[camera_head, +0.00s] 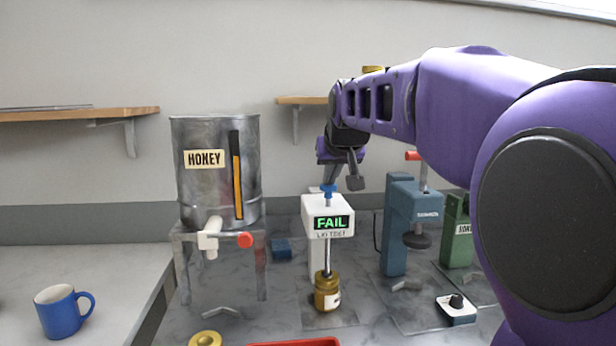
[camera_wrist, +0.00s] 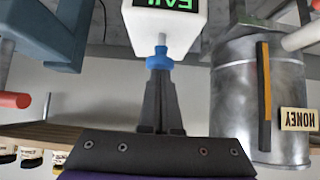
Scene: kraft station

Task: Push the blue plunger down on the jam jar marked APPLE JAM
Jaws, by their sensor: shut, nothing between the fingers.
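The blue plunger (camera_head: 328,188) tops a thin rod on a white tester (camera_head: 314,206) whose screen reads FAIL in green. In the wrist view the blue plunger (camera_wrist: 160,57) sits right at my fingertips. My gripper (camera_head: 330,179) is shut and points down onto the plunger from above; it also shows in the wrist view (camera_wrist: 160,72). The fingertips look in contact with the plunger or very close to it. A jar (camera_head: 327,292) with amber contents stands under the tester's lower rod. Its label is turned partly aside and too small to read.
A metal HONEY tank (camera_head: 190,190) on a stand, with a red-tipped tap (camera_head: 245,240), is to the left. A blue press (camera_head: 398,220) and a green device (camera_head: 459,240) stand to the right. A blue mug (camera_head: 62,312) is on the left counter. A red tray (camera_head: 300,342) edges the front.

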